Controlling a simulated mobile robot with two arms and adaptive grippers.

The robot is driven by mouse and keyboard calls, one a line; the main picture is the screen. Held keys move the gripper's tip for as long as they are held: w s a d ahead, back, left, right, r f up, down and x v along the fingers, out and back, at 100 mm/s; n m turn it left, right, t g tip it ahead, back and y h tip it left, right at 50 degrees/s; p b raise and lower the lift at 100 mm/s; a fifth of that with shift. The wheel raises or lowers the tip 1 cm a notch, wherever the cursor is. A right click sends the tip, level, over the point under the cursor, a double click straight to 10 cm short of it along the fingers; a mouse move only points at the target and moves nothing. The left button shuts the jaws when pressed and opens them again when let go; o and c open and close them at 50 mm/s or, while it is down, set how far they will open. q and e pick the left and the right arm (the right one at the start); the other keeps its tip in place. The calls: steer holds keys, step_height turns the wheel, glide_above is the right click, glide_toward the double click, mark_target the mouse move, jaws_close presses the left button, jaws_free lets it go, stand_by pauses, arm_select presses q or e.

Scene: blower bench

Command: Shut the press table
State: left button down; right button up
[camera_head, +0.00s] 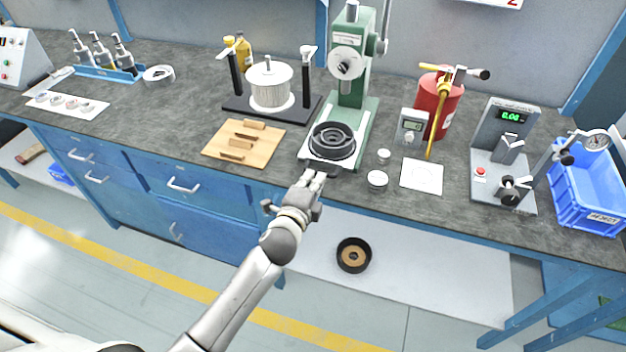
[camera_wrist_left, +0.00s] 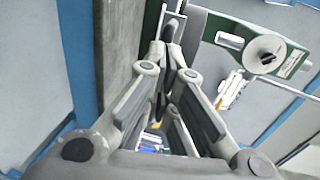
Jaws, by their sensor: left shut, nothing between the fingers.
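The green arbor press (camera_head: 352,60) stands on the bench. Its pale press table (camera_head: 312,156) juts out at the front of the green base, near the bench's front edge. A black ringed part (camera_head: 332,140) sits on the table. My left gripper (camera_head: 315,177) is shut and empty, with its fingertips close to the table's front edge; I cannot tell whether they touch. In the left wrist view, the gripper's fingers (camera_wrist_left: 172,28) are in the foreground and the green press (camera_wrist_left: 262,48) shows at the upper right. The table is not clear there. My right gripper is not in view.
A wooden block board (camera_head: 262,152) lies left of the press, and a white coil on a stand (camera_head: 270,84) is behind it. Small metal cups (camera_head: 377,179), a handheld meter (camera_head: 411,127) and a red canister (camera_head: 440,100) are to the right. A black ring (camera_head: 353,255) lies on the lower shelf.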

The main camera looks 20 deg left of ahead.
mark_target(324, 152)
arm_select(q)
steer(key=w+b, duration=0.2)
steer(key=w, duration=1)
steer(key=shift+w+d, duration=0.1)
steer(key=shift+d, duration=0.1)
steer(key=shift+r, duration=0.3)
steer(key=shift+a, duration=0.1)
steer(key=shift+r, duration=0.1)
